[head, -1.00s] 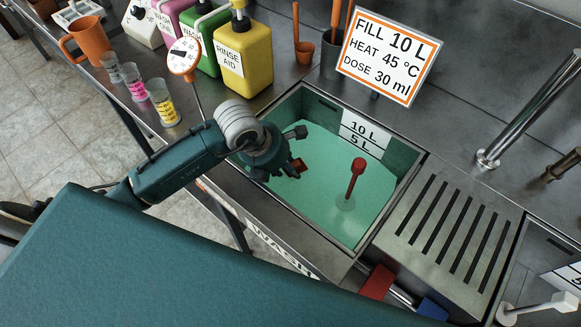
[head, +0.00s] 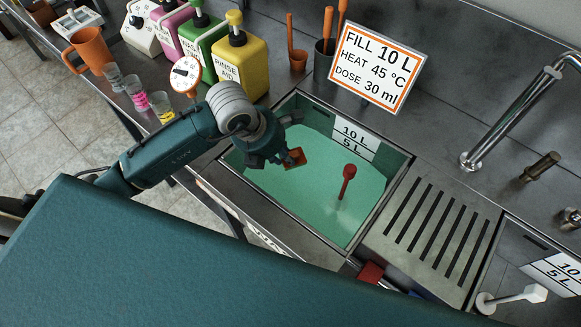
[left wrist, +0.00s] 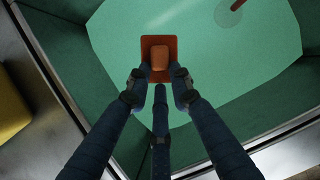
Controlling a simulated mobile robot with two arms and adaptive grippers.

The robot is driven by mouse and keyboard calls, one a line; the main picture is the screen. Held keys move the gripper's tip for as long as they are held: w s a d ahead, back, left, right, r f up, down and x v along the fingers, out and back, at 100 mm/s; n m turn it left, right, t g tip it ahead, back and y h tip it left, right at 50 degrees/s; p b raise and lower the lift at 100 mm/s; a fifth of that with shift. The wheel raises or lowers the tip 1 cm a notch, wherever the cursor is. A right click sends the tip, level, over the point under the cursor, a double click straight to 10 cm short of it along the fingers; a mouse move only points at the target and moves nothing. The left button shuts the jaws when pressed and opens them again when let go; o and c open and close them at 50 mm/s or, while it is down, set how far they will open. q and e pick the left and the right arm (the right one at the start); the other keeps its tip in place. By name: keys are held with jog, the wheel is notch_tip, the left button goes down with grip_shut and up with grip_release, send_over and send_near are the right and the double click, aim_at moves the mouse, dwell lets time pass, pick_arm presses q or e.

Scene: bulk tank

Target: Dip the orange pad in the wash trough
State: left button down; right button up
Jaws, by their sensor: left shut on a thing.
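The orange pad (head: 295,158) is in my left gripper (head: 282,151), over the green-tinted liquid of the wash trough (head: 389,206). In the left wrist view the pad (left wrist: 159,42) is a flat orange-red square with a lighter block on it. The left gripper's fingers (left wrist: 158,85) close on that block from both sides. The whole pad outline shows against the liquid and appears above it, but the exact gap is hard to tell. My left arm hides part of the trough's left side. My right gripper is not in view.
A red upright stem (head: 348,176) stands in the trough. The trough's back wall carries a 10 L and 5 L label (head: 356,139). A sign (head: 379,68) and pump bottles (head: 241,64) stand behind. A slotted drainboard (head: 431,232) lies to the right.

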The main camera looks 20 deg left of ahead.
aim_at(283, 161)
pick_arm(q)
notch_tip(283, 161, up, 9)
jog(key=p, duration=0.5)
dwell(1.6)
